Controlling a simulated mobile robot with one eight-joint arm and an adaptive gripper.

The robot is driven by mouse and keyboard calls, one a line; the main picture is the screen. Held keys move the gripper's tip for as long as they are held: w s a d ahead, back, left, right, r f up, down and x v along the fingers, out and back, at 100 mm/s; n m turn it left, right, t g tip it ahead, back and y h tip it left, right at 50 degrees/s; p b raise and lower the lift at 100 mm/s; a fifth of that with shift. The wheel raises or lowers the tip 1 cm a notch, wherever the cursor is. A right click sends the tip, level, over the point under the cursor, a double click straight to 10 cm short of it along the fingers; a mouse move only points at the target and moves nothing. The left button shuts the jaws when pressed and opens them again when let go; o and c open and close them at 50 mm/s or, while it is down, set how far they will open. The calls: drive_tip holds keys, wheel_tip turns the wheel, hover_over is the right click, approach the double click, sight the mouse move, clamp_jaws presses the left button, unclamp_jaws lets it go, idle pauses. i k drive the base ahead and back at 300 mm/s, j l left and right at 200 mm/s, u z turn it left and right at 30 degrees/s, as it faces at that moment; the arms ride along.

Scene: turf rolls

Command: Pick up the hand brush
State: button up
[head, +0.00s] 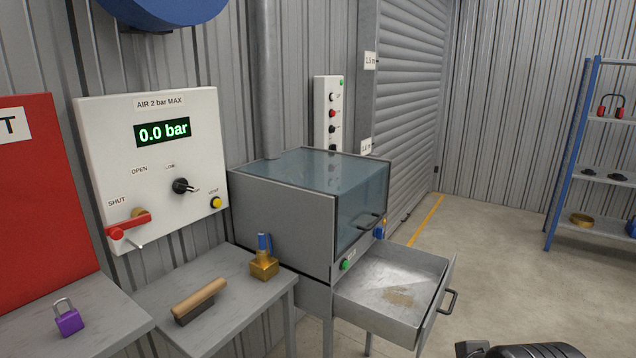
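The hand brush (200,297) lies on a small grey table (245,317) at the lower left of the head view. It has a pale wooden back on top and a dark lower part, probably bristles, resting on the tabletop. Nothing touches it. A dark part of my arm shows at the bottom edge, right of centre, well apart from the brush. My gripper's fingers do not show.
A brass block with a blue top (264,260) stands behind the brush. A grey cabinet (275,215) with an open drawer (375,320) is to the right. A purple padlock (68,318) sits on the left table. A panel (155,165) reads 0.0 bar above. Open floor lies right.

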sight(192, 307)
drive_tip(key=i+l, duration=0.1)
drive_tip(key=l, duration=0.2)
drive_tip(key=l+z, duration=0.1)
drive_tip(key=l, duration=0.2)
drive_tip(key=i+l, duration=0.15)
drive_tip(key=l, duration=0.15)
drive_tip(key=u, duration=1.65)
